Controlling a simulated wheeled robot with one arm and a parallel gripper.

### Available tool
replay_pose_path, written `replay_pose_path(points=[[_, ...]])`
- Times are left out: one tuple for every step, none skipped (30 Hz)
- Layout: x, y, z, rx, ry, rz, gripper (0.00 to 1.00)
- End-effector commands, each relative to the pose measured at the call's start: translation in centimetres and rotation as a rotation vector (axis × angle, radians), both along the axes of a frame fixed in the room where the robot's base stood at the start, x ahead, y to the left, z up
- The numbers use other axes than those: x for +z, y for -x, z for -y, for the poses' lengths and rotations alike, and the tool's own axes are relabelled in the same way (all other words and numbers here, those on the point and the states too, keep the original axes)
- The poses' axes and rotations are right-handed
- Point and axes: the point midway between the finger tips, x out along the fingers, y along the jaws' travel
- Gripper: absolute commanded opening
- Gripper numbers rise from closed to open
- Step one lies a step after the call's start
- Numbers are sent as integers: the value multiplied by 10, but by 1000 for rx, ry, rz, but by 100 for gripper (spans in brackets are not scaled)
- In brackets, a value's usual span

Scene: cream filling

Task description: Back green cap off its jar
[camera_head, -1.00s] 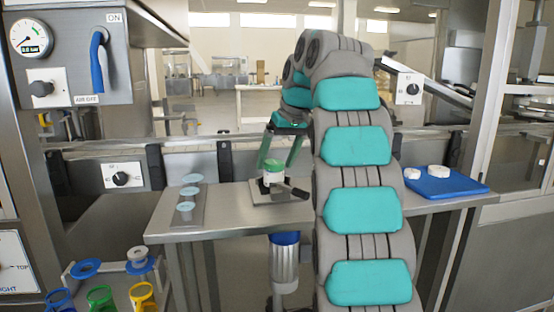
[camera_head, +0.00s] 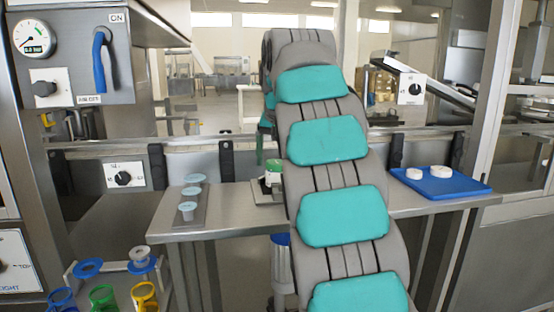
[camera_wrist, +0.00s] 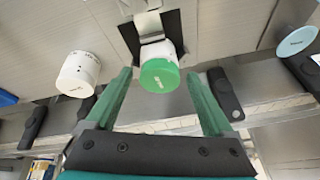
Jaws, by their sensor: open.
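The jar with the green cap (camera_wrist: 158,77) stands in a fixture on the steel table. Its white body (camera_wrist: 160,50) shows behind the cap in the wrist view. In the head view the capped jar (camera_head: 273,168) is partly hidden by my arm. The cap looks seated on the jar. My gripper (camera_wrist: 158,73) is open, with one green finger on each side of the cap in the wrist view and a visible gap on both sides. In the head view only a sliver of a finger shows above and left of the jar.
A white jar (camera_wrist: 78,74) stands left of the capped jar in the wrist view.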

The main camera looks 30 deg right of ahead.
Motion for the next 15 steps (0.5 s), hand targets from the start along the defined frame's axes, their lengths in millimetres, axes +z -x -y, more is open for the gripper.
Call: replay_pose_path(points=[[0, -1, -2, -50, 3, -1, 87], [0, -1, -3, -88, 3, 0, 87], [0, -2, -3, -139, 3, -2, 87], [-1, -2, -3, -176, 1, -2, 87], [-1, -2, -3, -214, 1, -3, 87], [-2, -2, -4, -259, 1, -5, 87], [-2, -3, -4, -291, 1, -4, 87], [-2, -3, -4, -320, 2, -2, 87], [-1, -4, -5, -351, 1, 0, 87], [0, -4, -5, -369, 2, 0, 87], [0, -3, -5, -384, 1, 1, 87], [0, -3, -5, -399, 2, 1, 87], [0, -3, -5, -405, 1, 0, 87], [0, -2, -5, -407, 1, 0, 87], [0, -2, -5, -408, 1, 0, 87]])
